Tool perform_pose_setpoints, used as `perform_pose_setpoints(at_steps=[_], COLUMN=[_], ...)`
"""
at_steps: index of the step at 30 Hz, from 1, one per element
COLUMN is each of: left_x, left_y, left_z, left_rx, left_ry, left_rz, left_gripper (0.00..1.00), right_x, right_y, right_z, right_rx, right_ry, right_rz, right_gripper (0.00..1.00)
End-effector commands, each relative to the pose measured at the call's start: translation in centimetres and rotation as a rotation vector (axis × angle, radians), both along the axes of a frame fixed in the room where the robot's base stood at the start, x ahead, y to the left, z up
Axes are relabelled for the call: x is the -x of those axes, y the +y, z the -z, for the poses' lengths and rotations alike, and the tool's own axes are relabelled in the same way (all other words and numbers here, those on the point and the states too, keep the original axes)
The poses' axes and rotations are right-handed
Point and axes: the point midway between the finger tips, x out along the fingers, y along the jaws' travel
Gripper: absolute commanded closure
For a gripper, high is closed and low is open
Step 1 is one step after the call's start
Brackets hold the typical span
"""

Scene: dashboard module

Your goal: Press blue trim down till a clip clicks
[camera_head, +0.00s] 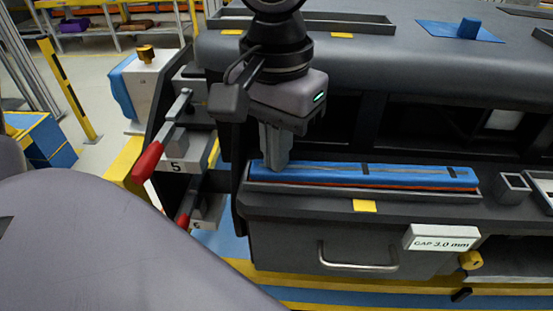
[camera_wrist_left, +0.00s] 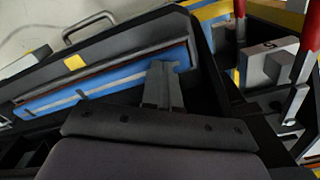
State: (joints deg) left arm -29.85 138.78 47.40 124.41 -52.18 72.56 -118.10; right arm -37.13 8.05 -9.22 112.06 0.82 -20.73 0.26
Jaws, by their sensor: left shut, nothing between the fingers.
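The blue trim (camera_head: 400,175) is a long strip in a grey tray-like channel (camera_head: 330,193) on the front of the dashboard. A thin orange-red line shows along its lower edge. My left gripper (camera_head: 274,168) is shut and empty, pointing down with its fingertips at the left end of the trim. They seem to touch its top, but exact contact is hard to tell. In the left wrist view the fingers (camera_wrist_left: 163,82) lie over one end of the blue trim (camera_wrist_left: 110,78). A white sign (camera_head: 441,238) reads "GAP 3.0 mm". My right gripper is not in view.
Red-handled levers (camera_head: 148,162) stand left of the trim, near a grey block marked 5 (camera_head: 176,167). A drawer handle (camera_head: 357,258) is below the channel. A small open square box (camera_head: 511,188) sits to its right. The dashboard top (camera_head: 380,55) overhangs behind.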

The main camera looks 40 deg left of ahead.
Motion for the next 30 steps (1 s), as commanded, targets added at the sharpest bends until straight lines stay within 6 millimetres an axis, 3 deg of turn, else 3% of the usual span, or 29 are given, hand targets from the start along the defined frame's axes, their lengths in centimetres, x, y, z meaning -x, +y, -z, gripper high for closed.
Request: perform_pose_setpoints(at_steps=[7,30], left_x=[0.1,0.0], left_y=[0.0,0.0], left_z=[0.2,-7.8], left_rx=[-0.001,0.000], left_ry=[0.006,0.001], left_rz=[0.001,0.000], left_gripper=[1.00,1.00], right_x=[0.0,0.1], right_y=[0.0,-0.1], right_z=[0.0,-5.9], right_rx=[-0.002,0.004], right_ry=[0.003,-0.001], right_rz=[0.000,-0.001], right_gripper=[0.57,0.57])
